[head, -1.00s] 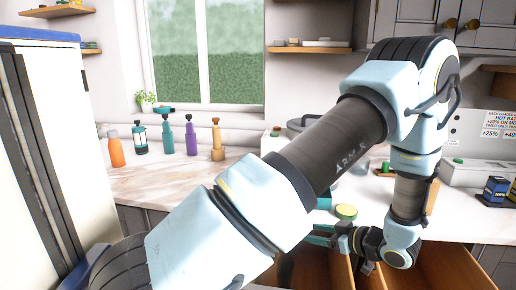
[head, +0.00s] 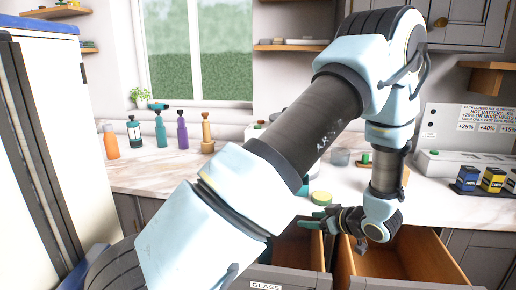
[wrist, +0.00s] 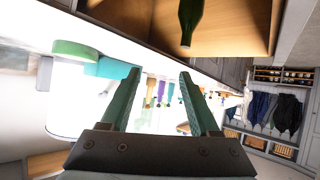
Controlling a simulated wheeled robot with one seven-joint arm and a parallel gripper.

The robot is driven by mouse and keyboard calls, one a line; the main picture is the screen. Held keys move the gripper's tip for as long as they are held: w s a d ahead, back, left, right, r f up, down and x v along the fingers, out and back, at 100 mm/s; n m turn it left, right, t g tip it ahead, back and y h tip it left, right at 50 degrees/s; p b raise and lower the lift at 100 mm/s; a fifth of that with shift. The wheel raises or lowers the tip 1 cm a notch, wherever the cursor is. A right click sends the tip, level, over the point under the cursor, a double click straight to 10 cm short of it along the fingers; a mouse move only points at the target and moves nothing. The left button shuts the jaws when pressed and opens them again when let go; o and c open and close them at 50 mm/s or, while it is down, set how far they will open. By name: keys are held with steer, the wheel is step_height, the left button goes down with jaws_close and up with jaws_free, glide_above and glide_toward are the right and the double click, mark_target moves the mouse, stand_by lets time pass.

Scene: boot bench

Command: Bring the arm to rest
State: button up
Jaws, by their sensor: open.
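My arm reaches across the head view from the lower left, bends at the upper right and hangs down over the open drawers. My gripper (head: 318,222) is at its end, just above the drawers and below the counter edge. In the wrist view my gripper (wrist: 159,75) has its two green fingers spread wide, with nothing between them. A green bottle (wrist: 190,22) lies in a wooden drawer (wrist: 225,40) beyond the fingers, apart from them.
A drawer labelled GLASS (head: 265,286) and another open drawer (head: 425,255) jut out below the counter (head: 470,195). A green-topped round container (head: 321,198) stands near the counter edge. Several bottles, including an orange one (head: 110,142), stand at the left. Small boxes (head: 492,180) are at the right.

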steer(key=w+a+r+m+g+h+b, duration=0.2)
steer(key=w+a+m+h+b, duration=0.25)
steer(key=h, duration=0.25)
steer(key=s+a+m+g+b, duration=0.4)
steer(key=s+a+g, duration=0.2)
steer(key=s+a, duration=1)
steer(key=shift+s+a, duration=0.15)
steer(key=shift+a, duration=0.9)
